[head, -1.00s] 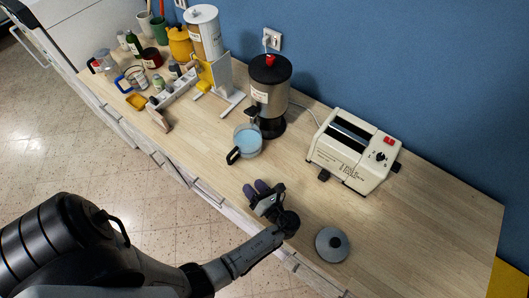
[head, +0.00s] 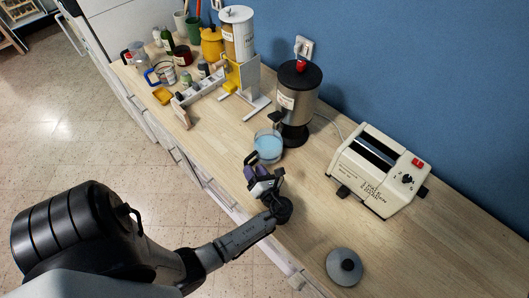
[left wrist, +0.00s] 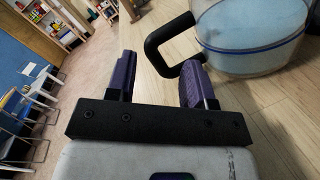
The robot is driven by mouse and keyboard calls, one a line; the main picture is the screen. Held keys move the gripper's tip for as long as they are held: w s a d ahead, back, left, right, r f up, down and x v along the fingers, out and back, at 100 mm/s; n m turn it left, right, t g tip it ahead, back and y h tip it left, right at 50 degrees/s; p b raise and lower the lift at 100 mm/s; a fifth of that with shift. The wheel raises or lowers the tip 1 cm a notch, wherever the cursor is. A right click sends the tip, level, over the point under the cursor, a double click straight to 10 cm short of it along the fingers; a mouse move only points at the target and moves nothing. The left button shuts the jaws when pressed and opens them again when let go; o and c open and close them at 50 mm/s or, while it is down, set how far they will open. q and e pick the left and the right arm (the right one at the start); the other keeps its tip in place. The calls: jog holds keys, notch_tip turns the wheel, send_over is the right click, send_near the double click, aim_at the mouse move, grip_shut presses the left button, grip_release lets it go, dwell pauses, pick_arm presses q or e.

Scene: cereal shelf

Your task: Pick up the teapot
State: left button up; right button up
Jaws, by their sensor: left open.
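The teapot is a clear glass pot (head: 268,146) with light blue contents and a black handle (head: 252,158). It stands on the wooden counter in front of the coffee machine. In the left wrist view the pot (left wrist: 252,38) is at the upper right, partly cut off, and its handle (left wrist: 153,50) reaches toward the space ahead of the fingers. My left gripper (head: 256,172) is open, with purple finger pads, close to the handle on the near side. In the left wrist view the gripper (left wrist: 159,65) is empty. I cannot tell whether a finger touches the handle.
A grey lid (head: 344,267) with a dark knob lies on the counter at the lower right. The coffee machine (head: 298,98) stands behind the pot and a cream toaster (head: 378,170) to its right. A white rack (head: 207,86) and several jars stand left. The counter (head: 320,195) between toaster and gripper is clear.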

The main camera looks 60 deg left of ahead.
pick_arm(q)
jog(key=shift+a+b, duration=0.45)
jog(key=shift+a, duration=1.1)
jog(key=shift+c, duration=0.3)
jog(key=c, duration=0.7)
grip_shut()
